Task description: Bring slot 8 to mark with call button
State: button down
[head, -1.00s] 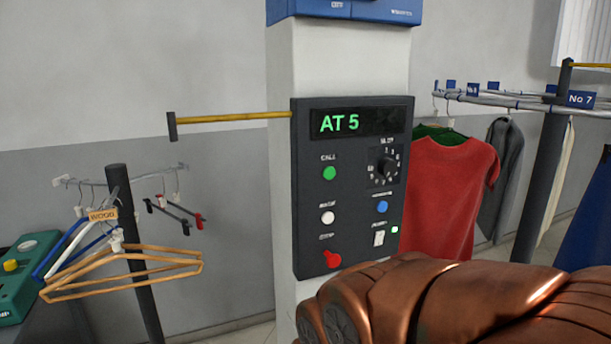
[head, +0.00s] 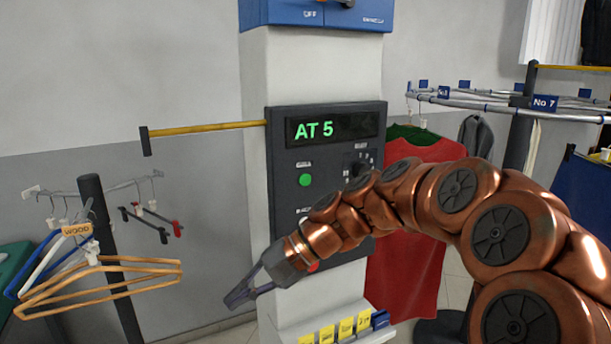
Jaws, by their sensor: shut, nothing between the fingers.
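The dark control panel (head: 280,140) is on the white pillar, and its display (head: 332,129) reads AT 5 in green. The green call button (head: 305,180) is visible on the panel's left side. The selector dial (head: 358,165) is partly hidden by my copper arm, which also covers most of the lower panel. A bit of the red stop control (head: 313,266) shows beside the arm. My gripper (head: 232,303) is shut and empty, low and to the left of the panel, apart from the call button.
The conveyor rail (head: 480,97) at right carries numbered tags, including No 7 (head: 544,103), and a red shirt (head: 405,262). A yellow bar (head: 205,128) sticks out left of the panel. Wooden hangers (head: 110,285) hang at left. Yellow tags (head: 345,328) stand on a ledge below.

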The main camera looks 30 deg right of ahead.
aim_at(305, 179)
jog(key=w+d+r+m+t, duration=0.2)
jog(key=d+r+m+t, duration=0.1)
jog(key=d, duration=0.5)
jog(key=w+d+r+m+t+p, duration=0.1)
jog(key=w+d+r+m+t, duration=0.2)
jog(key=d, duration=0.6)
jog(key=w+d+r+m+t, duration=0.2)
jog(key=d+r+m+t, duration=0.1)
jog(key=d, duration=0.5)
jog(key=shift+w+d+r+t+y+p, duration=0.2)
jog(key=shift+w+d+t+y+p, duration=0.1)
jog(key=shift+w+d+t+p, duration=0.1)
jog(key=shift+w, duration=0.1)
jog(key=shift+w+d+p, duration=0.2)
jog(key=shift+w+p, duration=0.45)
jog(key=shift+w, duration=1.5)
jog(key=shift+w+d+p, duration=0.15)
jog(key=shift+w+p, duration=0.45)
jog(key=shift+w, duration=1.55)
jog(key=shift+w, duration=0.1)
jog(key=shift+w, duration=0.3)
